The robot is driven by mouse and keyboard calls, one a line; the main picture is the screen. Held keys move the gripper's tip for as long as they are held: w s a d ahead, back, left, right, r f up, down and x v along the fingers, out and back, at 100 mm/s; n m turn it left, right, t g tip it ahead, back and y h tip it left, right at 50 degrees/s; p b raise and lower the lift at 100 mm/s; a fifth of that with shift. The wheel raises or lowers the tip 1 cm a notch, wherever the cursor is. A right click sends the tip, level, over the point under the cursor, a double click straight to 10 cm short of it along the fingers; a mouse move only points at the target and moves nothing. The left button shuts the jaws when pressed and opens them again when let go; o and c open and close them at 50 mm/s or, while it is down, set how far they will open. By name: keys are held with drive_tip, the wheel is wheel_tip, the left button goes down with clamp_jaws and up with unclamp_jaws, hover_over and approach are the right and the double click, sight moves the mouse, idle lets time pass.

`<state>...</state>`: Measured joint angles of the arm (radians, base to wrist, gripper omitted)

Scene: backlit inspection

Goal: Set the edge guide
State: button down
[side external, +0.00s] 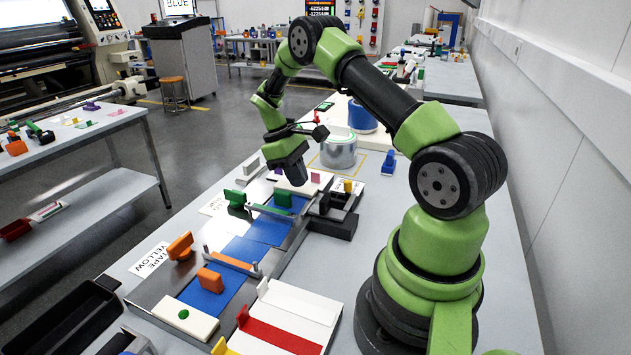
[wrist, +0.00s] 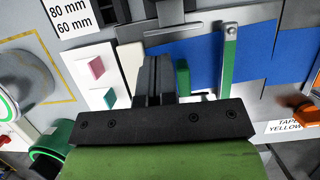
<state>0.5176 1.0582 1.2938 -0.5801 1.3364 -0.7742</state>
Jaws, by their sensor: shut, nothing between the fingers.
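My gripper (side external: 296,180) is shut and empty, pointing down over the far end of the blue strip (side external: 243,250). In the wrist view its closed fingers (wrist: 154,62) show beside an upright green block (wrist: 182,77), with no clear contact. Two green blocks, one at the left (side external: 235,197) and one at the right (side external: 282,197), stand near the far bar (side external: 268,211). Two orange blocks, one upright (side external: 180,245) and one (side external: 210,280) on the strip, stand near the nearer bar (side external: 231,262). Which block is the edge guide I cannot tell.
A metal can (side external: 338,152) stands behind my gripper. A dark tray (side external: 334,215) lies right of the strip. White panels with a red stripe (side external: 282,335) lie in front. A label reading "YELLOW TAPE" (side external: 151,260) is at the left. A pink block (wrist: 96,68) sits on a white plate.

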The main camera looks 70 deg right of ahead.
sight(330, 199)
drive_tip(key=shift+s+f, duration=0.15)
drive_tip(key=shift+s, duration=0.9)
drive_tip(key=shift+s+f, duration=0.1)
drive_tip(key=shift+s, duration=0.95)
drive_tip(key=shift+s, duration=1.3)
